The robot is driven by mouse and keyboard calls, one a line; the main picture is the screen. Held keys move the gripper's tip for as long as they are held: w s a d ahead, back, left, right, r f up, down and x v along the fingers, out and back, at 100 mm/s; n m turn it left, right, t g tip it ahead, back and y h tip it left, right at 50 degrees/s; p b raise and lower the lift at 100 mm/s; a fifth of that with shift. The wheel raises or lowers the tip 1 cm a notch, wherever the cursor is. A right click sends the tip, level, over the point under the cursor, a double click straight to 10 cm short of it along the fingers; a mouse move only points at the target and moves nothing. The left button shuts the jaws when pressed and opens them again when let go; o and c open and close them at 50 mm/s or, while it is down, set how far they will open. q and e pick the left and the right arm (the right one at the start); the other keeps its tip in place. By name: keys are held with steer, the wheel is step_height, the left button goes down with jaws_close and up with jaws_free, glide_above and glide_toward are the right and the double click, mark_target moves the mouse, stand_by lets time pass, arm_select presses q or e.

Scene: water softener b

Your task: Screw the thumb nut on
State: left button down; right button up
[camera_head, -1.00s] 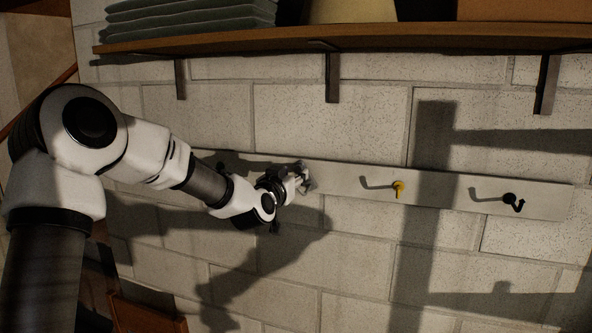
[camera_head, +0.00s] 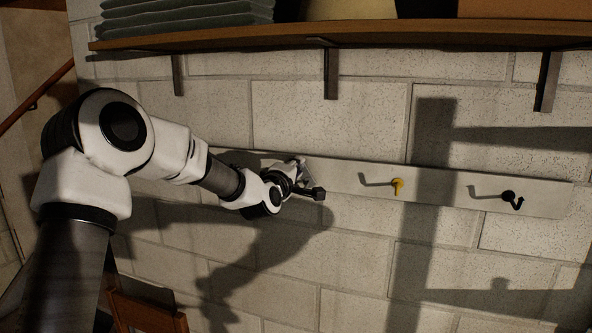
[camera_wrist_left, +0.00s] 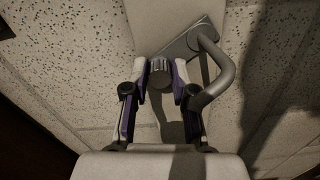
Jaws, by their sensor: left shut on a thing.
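In the left wrist view, a dark, ridged round thumb nut (camera_wrist_left: 160,73) sits between the fingertips of my left gripper (camera_wrist_left: 158,70). The fingers, with purple inner strips, are shut on it. Beside it, a grey metal plate with a curved bar (camera_wrist_left: 224,72) lies against the pale board; the bar bends round close to the right finger. In the head view, my left gripper (camera_head: 302,172) is at the left part of the board, and the nut is hidden there. Whether the nut sits on a thread cannot be seen. My right gripper is not in view.
A wooden shelf (camera_head: 400,37) on brackets carries folded cloths (camera_head: 185,17) above. The wall below the board is clear.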

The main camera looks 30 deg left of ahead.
arm_select(q)
steer(key=c, duration=1.1)
jaws_free()
steer(key=shift+s+f, duration=0.1)
steer(key=shift+f, duration=0.05)
steer(key=shift+d+b, duration=0.15)
steer(key=shift+b, duration=0.15)
